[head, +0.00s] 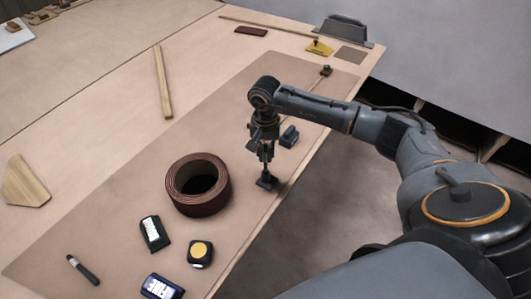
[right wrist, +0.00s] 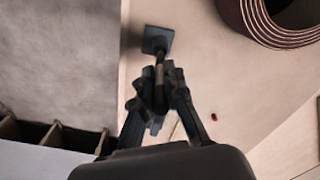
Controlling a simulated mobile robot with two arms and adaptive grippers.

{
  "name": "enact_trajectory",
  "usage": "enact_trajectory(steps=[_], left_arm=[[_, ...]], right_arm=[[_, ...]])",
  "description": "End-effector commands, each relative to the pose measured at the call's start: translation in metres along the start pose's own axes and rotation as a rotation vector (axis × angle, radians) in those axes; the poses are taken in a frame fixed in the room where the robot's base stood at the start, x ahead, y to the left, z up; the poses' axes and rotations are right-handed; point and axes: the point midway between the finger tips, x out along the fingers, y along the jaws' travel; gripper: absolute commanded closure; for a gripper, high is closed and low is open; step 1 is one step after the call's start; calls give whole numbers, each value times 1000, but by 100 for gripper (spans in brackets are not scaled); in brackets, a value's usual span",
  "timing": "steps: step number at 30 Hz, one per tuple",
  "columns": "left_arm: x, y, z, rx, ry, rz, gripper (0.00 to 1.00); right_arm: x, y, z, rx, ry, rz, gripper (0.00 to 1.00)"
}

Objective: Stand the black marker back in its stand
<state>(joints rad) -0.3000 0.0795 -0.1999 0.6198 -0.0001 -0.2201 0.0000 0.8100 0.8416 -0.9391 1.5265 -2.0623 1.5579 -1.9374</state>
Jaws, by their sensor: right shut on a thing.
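My right gripper (head: 267,155) points down over the table's right edge area and is shut on a slim dark upright thing, which looks like the black marker (right wrist: 159,72). My fingers show in the right wrist view (right wrist: 160,103). Directly below is a small dark square stand (head: 266,182), which also shows in the right wrist view (right wrist: 157,38). The marker's lower end meets the square in the picture; I cannot tell whether it is seated in it. My fingers hide part of the marker. My left gripper is not in view.
A dark red coil (head: 178,200) stands just left of my gripper. A blue-grey block (head: 289,136) is close behind it. The table edge is close on the right.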

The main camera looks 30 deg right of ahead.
Motion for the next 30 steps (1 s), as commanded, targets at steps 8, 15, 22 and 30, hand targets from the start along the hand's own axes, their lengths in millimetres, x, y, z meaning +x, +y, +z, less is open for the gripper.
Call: enact_trajectory(steps=[8, 15, 22, 30], left_arm=[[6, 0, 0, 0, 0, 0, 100], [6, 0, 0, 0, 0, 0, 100], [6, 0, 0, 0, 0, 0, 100], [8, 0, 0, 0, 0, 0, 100]], right_arm=[[5, 0, 0, 0, 1, 0, 100], [5, 0, 0, 0, 1, 0, 100], [5, 0, 0, 0, 0, 0, 100], [7, 0, 0, 0, 1, 0, 100]])
